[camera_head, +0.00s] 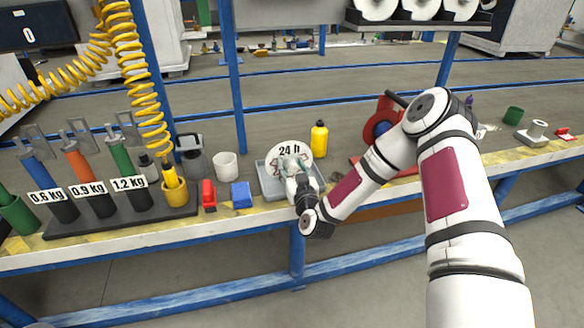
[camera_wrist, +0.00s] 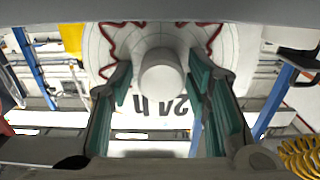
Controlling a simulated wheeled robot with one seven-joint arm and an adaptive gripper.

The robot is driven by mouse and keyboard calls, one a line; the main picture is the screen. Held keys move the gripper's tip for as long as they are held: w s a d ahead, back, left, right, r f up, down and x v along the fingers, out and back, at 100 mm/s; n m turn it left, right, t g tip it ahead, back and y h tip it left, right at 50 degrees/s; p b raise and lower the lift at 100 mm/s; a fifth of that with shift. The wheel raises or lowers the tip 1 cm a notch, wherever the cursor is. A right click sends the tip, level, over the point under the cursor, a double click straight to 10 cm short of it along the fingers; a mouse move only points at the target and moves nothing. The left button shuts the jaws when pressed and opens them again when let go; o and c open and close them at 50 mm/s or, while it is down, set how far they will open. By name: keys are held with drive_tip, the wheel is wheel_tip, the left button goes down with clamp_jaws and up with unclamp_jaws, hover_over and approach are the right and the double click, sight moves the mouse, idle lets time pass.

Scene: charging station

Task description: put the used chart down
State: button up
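The used chart (camera_head: 289,149) is a white disc marked "24 h" with a jagged red trace. It faces my gripper, tilted up, over a grey tray (camera_head: 270,187) near the bench's front edge. The wrist view shows the chart (camera_wrist: 100,45) upside down, with its pale central knob (camera_wrist: 162,75) between the two green-padded fingers. My gripper (camera_head: 294,170) appears shut on this knob; a narrow gap seems to show at one finger. The chart's lower part is partly hidden by my gripper. Whether its lower edge touches the tray cannot be told.
A yellow bottle (camera_head: 319,139) stands behind right. A red device (camera_head: 383,120) is partly behind my arm. White rolls (camera_head: 420,8) sit on the upper shelf.

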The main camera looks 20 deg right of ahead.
drive_tip(key=shift+r, duration=0.1)
drive_tip(key=shift+s+r, duration=0.1)
drive_tip(key=shift+s, duration=0.05)
drive_tip(key=s+p, duration=0.3)
drive_tip(key=s, duration=0.8)
drive_tip(key=shift+s, duration=0.3)
